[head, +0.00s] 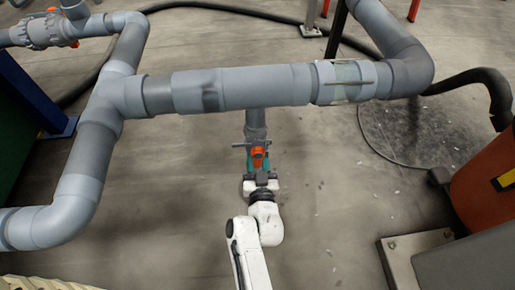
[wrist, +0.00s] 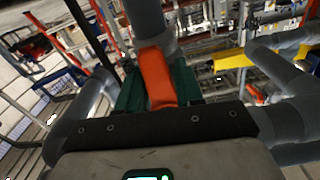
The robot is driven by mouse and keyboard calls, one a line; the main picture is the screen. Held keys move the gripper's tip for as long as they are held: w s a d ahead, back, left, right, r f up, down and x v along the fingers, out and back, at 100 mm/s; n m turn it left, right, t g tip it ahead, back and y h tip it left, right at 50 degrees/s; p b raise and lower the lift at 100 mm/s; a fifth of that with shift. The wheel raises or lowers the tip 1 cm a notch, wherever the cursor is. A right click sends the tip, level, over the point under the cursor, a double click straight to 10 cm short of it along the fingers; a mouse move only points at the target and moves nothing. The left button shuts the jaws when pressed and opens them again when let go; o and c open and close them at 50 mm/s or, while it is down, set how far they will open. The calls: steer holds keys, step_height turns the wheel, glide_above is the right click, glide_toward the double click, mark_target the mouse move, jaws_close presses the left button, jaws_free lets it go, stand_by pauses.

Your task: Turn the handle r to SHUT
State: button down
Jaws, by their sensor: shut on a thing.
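The orange handle (head: 258,157) sits on a grey valve on the short vertical pipe (head: 255,124) below the thick horizontal grey pipe. In the wrist view the orange handle (wrist: 157,79) stands between the green fingers of my gripper (wrist: 158,92). My gripper (head: 259,162) is shut on the handle, its green fingers on either side of it. The valve body behind the handle is mostly hidden by the gripper. No SHUT marking is readable in either view.
The thick grey pipe (head: 255,88) runs across just above and beyond my gripper. A grey pipe elbow (head: 50,222) stands at the left. An orange object (head: 484,182) and a metal plate (head: 412,253) are at the right. The floor around my arm is clear.

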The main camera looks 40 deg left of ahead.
steer(key=shift+s+a+r+m, duration=0.1)
steer(key=shift+s+a+m, duration=0.1)
steer(key=shift+m, duration=0.4)
steer(key=shift+s+a+r+m, duration=0.1)
steer(key=shift+s+m, duration=0.05)
steer(key=shift+m, duration=0.45)
steer(key=m, duration=0.1)
steer(key=a+m, duration=0.1)
steer(key=m, duration=0.1)
steer(key=shift+s+r, duration=0.4)
steer(key=r+m, duration=0.1)
steer(key=m, duration=0.3)
steer(key=s+a+r+m+p, duration=0.1)
steer(key=m, duration=0.3)
steer(key=r+m+p, duration=0.1)
steer(key=m, duration=0.3)
steer(key=shift+s+a+r, duration=0.15)
steer(key=shift+a+r, duration=0.05)
steer(key=shift+r, duration=0.2)
steer(key=c, duration=1)
jaws_free()
steer(key=o, duration=0.4)
steer(key=shift+d+f, duration=0.15)
steer(key=shift+f, duration=0.05)
steer(key=shift+o, duration=0.4)
steer(key=shift+f, duration=0.1)
steer(key=shift+d, duration=0.1)
